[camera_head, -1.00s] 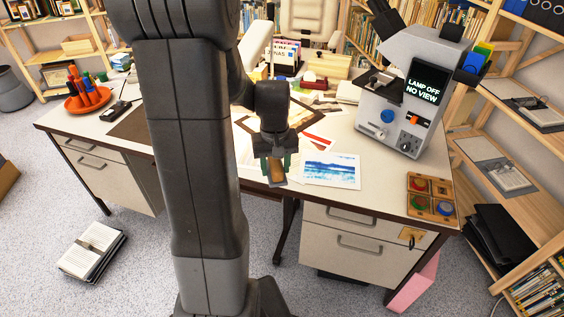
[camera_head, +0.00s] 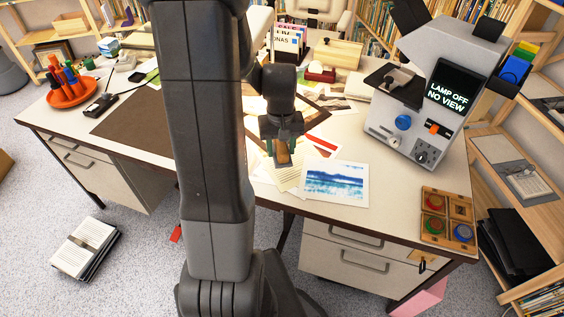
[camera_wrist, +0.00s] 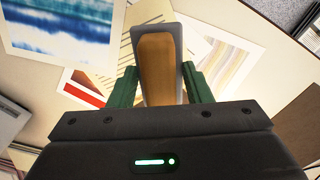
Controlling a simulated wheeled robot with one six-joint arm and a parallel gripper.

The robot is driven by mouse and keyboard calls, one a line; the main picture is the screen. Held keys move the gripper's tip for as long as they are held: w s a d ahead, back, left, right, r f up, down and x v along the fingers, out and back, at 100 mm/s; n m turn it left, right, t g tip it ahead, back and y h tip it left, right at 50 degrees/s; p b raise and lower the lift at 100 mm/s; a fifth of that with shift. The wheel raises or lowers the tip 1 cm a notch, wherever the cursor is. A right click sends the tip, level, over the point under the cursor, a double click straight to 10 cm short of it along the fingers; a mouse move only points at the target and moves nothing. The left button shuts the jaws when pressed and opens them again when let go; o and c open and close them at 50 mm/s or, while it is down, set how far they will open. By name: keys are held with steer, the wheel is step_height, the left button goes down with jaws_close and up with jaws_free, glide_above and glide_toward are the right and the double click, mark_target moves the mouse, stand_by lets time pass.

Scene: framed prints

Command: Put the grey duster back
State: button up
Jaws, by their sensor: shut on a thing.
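The grey duster (camera_wrist: 162,68), a wood-brown block with a grey border, is between the green fingers of my gripper (camera_wrist: 160,88) in the wrist view. In the head view my gripper (camera_head: 282,150) points down over the front part of the desk, with the duster's brown face (camera_head: 283,159) showing between its fingers. Loose papers and prints lie below it. The duster's far side is hidden, and its exact height above the papers is hard to tell.
A blue seascape print (camera_head: 335,182) lies right of my gripper. A grey device (camera_head: 430,100) reading "LAMP OFF NO VIEW" and a wooden tray with coloured discs (camera_head: 447,215) stand right. An orange dish of pens (camera_head: 70,88) is left. A dark mat (camera_head: 135,122) is clear.

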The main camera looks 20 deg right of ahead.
mark_target(281, 144)
steer(key=shift+f, duration=3.55)
steer(key=shift+f+b, duration=0.2)
steer(key=shift+b, duration=0.15)
steer(key=o, duration=1)
steer(key=shift+r, duration=0.15)
step_height(281, 144, up, 12)
steer(key=shift+r+p, duration=0.1)
steer(key=shift+p, duration=0.6)
